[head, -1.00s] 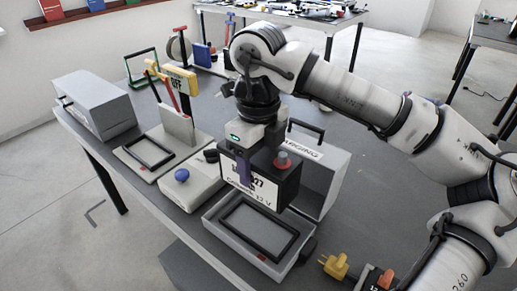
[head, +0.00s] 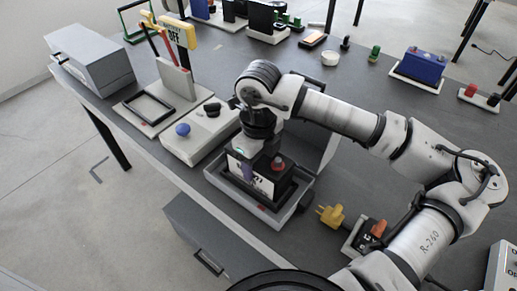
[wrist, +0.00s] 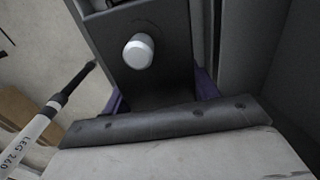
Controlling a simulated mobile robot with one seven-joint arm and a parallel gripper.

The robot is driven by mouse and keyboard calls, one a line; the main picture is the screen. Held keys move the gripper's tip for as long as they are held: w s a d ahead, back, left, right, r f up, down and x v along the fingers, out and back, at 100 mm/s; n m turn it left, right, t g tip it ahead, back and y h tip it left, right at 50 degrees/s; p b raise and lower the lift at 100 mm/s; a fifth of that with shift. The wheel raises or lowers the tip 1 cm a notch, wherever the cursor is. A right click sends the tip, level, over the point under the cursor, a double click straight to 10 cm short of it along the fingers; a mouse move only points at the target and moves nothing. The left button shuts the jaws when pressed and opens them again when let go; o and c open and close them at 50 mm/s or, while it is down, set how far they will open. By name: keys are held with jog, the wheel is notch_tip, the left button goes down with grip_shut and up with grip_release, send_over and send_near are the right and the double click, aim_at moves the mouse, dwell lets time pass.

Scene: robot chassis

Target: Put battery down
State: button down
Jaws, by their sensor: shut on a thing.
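The battery (head: 287,186) is a black box with a white label and a red terminal on top. It stands upright in or just over the grey tray (head: 222,184) with a black inner frame; I cannot tell if it touches the tray floor. My gripper (head: 248,170) is shut on the battery from above, with a purple finger against its labelled side. In the wrist view the battery's dark top (wrist: 148,75) shows with a pale round terminal, and purple finger parts show on both sides. The far side of the battery is hidden.
A grey case (head: 322,150) stands close behind the tray. A panel with a blue knob (head: 183,130) is to the left, beside a lever switch stand (head: 176,75). A yellow plug (head: 330,214) lies right of the tray. The table's front edge is near.

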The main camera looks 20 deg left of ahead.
jog(key=shift+f, duration=0.5)
jog(key=shift+f, duration=0.15)
jog(key=shift+c, duration=2.1)
grip_release()
notch_tip(320, 180, up, 12)
jog(key=shift+r+b, duration=0.1)
jog(key=shift+b, duration=0.4)
